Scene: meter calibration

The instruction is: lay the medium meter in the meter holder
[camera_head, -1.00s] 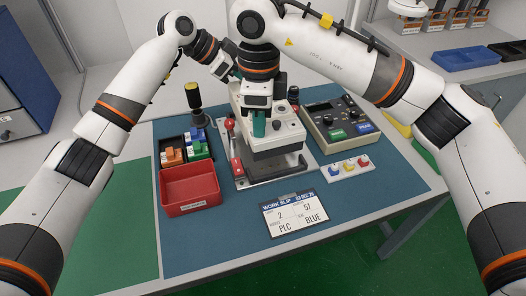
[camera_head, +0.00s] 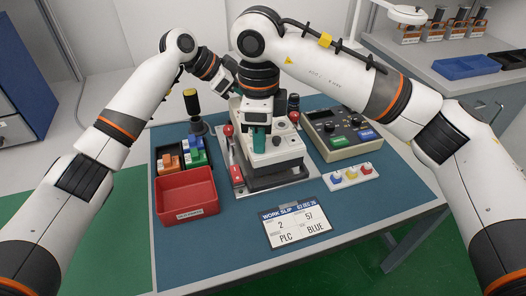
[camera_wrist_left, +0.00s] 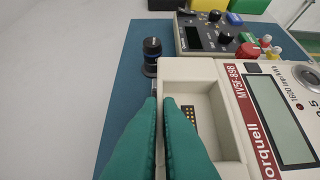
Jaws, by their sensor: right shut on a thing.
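The medium meter (camera_head: 283,153), a white box with a display, is level over the meter holder (camera_head: 240,185), a grey plate with red-handled clamps and a dark block. I cannot tell whether it touches the block. My right gripper (camera_head: 260,142) points down at its front part, shut on it with teal fingers. My left gripper (camera_wrist_left: 164,102) is at its far end, mostly hidden in the head view.
A red tray (camera_head: 186,213) and a black bin of coloured blocks (camera_head: 160,160) stand left of the holder. A control box (camera_head: 340,130) and a button strip (camera_head: 351,175) stand right. A work slip (camera_head: 297,226) lies in front. A black-and-yellow tool (camera_head: 192,105) stands behind left.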

